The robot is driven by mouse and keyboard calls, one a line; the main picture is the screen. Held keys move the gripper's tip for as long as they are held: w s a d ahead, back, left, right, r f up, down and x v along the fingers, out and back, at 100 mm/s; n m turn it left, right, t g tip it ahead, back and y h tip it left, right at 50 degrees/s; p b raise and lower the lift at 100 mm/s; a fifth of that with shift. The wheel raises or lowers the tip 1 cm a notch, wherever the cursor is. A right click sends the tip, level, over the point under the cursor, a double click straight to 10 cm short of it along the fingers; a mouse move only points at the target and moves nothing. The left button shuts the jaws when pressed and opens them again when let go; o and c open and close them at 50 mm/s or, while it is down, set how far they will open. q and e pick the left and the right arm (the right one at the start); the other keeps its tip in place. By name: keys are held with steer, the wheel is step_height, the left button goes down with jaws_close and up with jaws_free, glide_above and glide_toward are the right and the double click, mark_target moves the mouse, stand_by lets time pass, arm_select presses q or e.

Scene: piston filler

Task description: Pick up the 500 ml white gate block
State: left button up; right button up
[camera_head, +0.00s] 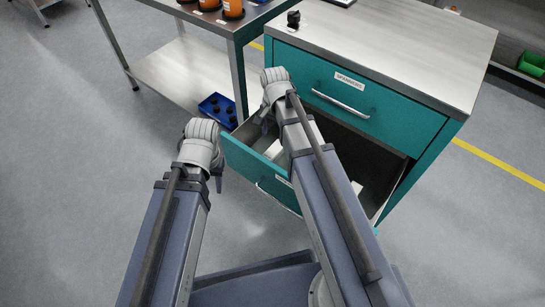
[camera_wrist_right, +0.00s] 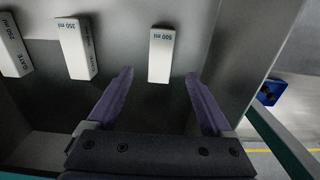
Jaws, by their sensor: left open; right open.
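The white 500 ml gate block (camera_wrist_right: 161,55) lies in the open lower drawer (camera_head: 238,156), its label readable in the right wrist view. My right gripper (camera_wrist_right: 160,82) is open and empty, its two purple fingers spread on either side of the block's near end and apart from it. In the head view my right gripper (camera_head: 265,122) points down into the drawer, partly hidden by its own wrist. My left gripper (camera_head: 218,180) is open and empty, outside the drawer front. White blocks show in the drawer in the head view, but their labels cannot be read there.
A 350 ml block (camera_wrist_right: 77,48) and another white gate block (camera_wrist_right: 12,45) lie to the left of it in the right wrist view. The teal cabinet (camera_head: 420,165) has a shut upper drawer marked SPANNERS (camera_head: 335,92). A blue tray (camera_head: 217,108) sits beyond the drawer.

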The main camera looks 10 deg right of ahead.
mark_target(274, 149)
steer(key=shift+f+b, duration=0.45)
steer(key=shift+f, duration=0.3)
steer(key=shift+f+b, duration=1.3)
steer(key=shift+f, duration=0.1)
step_height(274, 149, down, 5)
steer(key=b, duration=0.5)
jaws_close()
